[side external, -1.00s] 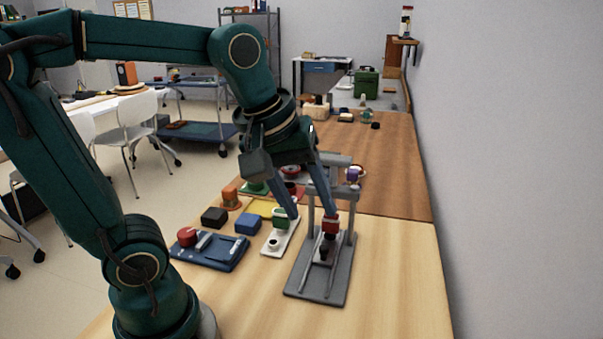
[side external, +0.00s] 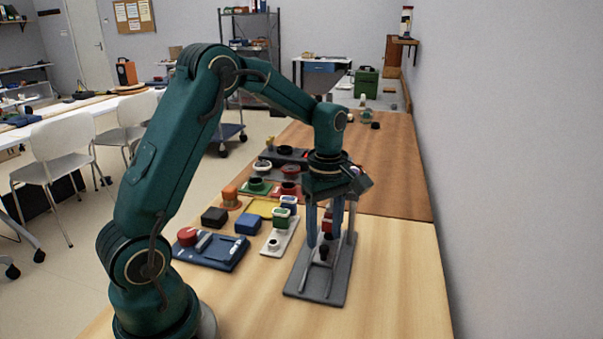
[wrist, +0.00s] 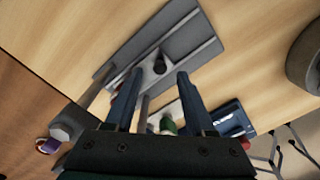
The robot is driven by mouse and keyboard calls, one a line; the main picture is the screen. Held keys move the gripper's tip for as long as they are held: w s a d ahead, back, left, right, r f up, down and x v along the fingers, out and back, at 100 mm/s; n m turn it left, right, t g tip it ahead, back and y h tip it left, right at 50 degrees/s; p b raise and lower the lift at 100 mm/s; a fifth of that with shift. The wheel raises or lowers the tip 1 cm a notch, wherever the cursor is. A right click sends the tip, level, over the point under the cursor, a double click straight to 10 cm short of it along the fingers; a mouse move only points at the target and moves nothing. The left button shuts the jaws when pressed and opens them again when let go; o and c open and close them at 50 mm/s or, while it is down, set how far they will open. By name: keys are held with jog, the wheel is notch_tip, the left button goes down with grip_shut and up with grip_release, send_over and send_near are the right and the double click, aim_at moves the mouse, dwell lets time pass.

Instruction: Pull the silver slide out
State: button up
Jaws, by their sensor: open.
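The silver slide (wrist: 147,76) is a narrow light grey strip between two rails on a grey base plate (side external: 308,289). A small black knob (side external: 324,251) stands on it and also shows in the wrist view (wrist: 160,67). My gripper (side external: 324,238) is open and points down over the fixture. In the wrist view its blue fingers (wrist: 159,74) stand on either side of the knob, apart from each other, with nothing held. Whether a finger touches the knob or slide cannot be told. My gripper hides part of the fixture's upright frame (side external: 350,222).
A white plate (side external: 271,247) with a green-and-white piece lies close left of the fixture. Farther left are a blue tray (side external: 217,260) with a red knob, a blue block (side external: 248,224) and a black block (side external: 214,217). Bare wood lies right and in front.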

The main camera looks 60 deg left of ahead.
jog(key=shift+f, duration=1.25)
grip_shut()
dwell(0.5)
